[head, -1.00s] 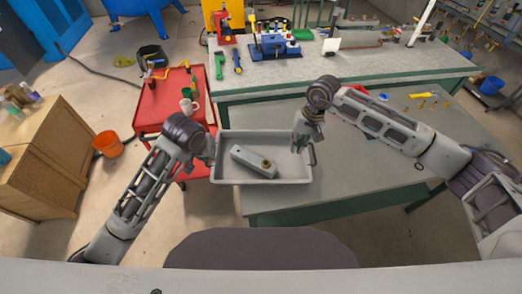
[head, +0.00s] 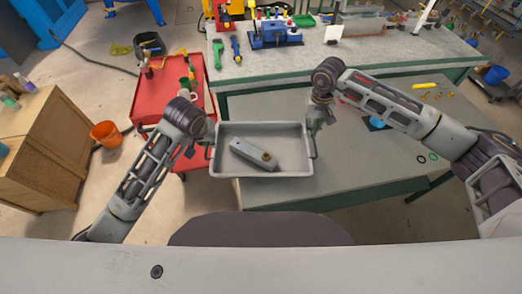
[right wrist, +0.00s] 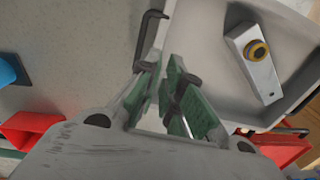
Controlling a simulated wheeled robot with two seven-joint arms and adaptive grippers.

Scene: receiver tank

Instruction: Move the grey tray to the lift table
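The grey tray (head: 290,140) is level in the middle of the head view, its left part beyond the left edge of the grey table. A light grey block with a brass-coloured knob (head: 253,154) lies in it; the right wrist view shows it too (right wrist: 257,62). My left gripper (head: 208,142) is at the tray's left handle and looks shut on it, though its fingers are small here. I cannot identify the lift table.
The grey table (head: 345,165) with green legs extends right of the tray, holding small parts. A red cart (head: 160,103) stands close on the left. A workbench (head: 350,62) is behind. An orange bucket (head: 105,134) and wooden cabinet (head: 45,150) stand farther left.

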